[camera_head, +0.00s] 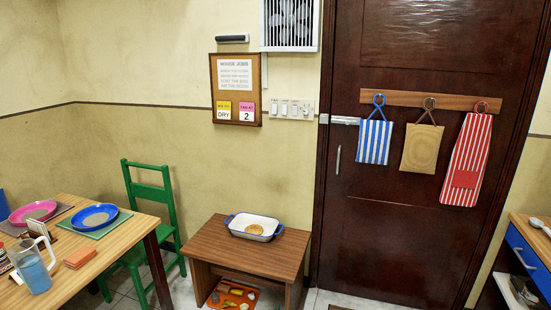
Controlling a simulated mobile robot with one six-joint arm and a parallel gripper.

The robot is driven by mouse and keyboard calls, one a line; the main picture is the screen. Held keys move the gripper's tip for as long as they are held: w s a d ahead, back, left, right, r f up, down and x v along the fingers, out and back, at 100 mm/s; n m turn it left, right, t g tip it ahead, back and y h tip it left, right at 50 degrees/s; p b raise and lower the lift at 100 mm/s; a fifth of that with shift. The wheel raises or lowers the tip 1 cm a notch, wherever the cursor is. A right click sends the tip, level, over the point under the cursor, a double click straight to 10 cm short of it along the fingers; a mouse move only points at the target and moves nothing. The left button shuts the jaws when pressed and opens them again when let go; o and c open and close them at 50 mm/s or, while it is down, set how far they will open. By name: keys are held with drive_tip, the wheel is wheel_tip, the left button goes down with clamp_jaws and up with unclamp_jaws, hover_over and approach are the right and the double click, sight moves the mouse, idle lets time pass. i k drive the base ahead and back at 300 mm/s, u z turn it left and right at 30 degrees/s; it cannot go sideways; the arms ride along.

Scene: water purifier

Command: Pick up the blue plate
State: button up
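The blue plate (95,216) lies on the wooden dining table (136,228) at the left, on a grey-green placemat (119,223). It has a blue rim and a greyish centre, and nothing covers it. A pink plate (33,211) lies to its left on a dark placemat. My gripper is not in view.
A jug (33,271), an orange-brown napkin (80,257) and small table items stand near the blue plate. A green chair (150,195) is beside the table. A low wooden table (240,253) holds a white dish (253,226). A counter is at the right.

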sight(95, 217)
drive_tip(key=u, duration=4.7)
drive_tip(key=i, duration=0.1)
drive_tip(key=z, duration=3.2)
drive_tip(key=i, duration=0.55)
drive_tip(key=u, duration=0.15)
drive_tip(key=k, duration=0.55)
drive_tip(key=z, duration=0.1)
